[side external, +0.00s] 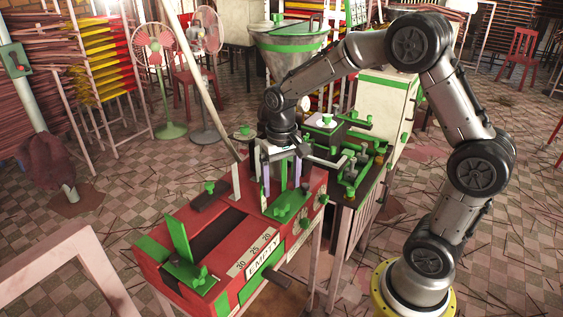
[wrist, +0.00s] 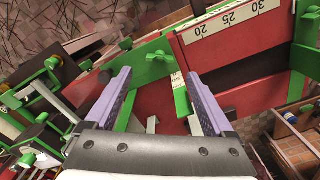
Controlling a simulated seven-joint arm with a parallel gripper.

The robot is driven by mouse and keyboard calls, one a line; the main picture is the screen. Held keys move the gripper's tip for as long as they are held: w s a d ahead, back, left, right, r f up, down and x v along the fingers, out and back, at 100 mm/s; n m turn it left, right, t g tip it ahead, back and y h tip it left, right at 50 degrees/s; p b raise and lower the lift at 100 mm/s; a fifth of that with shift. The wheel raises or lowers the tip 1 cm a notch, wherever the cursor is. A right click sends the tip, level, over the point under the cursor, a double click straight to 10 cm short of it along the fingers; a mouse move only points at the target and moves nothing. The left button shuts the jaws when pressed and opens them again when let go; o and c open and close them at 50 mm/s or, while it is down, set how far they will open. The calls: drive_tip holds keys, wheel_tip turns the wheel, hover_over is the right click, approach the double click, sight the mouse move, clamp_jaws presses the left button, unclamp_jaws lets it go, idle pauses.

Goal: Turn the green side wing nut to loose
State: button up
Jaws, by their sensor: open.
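My gripper (side external: 282,188) points down over the right end of the red machine (side external: 225,210). Its two purple-padded fingers are apart, with nothing held between them. In the wrist view, my open gripper (wrist: 158,75) has a green plate with a small green wing nut (wrist: 160,56) just beyond and between its fingertips. In the side view, green knobs (side external: 323,199) sit on the machine's front side face, right of and below my fingers. They look clear of my gripper. Which green part is the side wing nut, and how tight it is, I cannot tell.
A second green-and-black machine (side external: 350,150) stands close behind and right of my gripper. A metal hopper (side external: 285,55) with a green rim is behind. A scale plate (side external: 256,250) and a green upright plate (side external: 178,238) are on the red machine. Tiled floor lies around.

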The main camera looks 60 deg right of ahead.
wheel_tip(320, 180, up, 7)
idle(0.3)
wheel_tip(320, 180, up, 6)
drive_tip(key=t, duration=0.2)
hover_over(281, 206)
drive_tip(key=s+a, duration=0.2)
drive_tip(key=s, duration=0.1)
drive_tip(key=s+a+r+n+t, duration=0.2)
drive_tip(key=s+r, duration=0.2)
drive_tip(key=s, duration=0.2)
drive_tip(key=s+a+f+n+t, duration=0.1)
drive_tip(key=s+f+n, duration=0.3)
drive_tip(key=s, duration=0.6)
drive_tip(key=shift+s+a+f+t, duration=0.25)
drive_tip(key=shift+a+f+t, duration=0.05)
drive_tip(key=shift+f, duration=0.2)
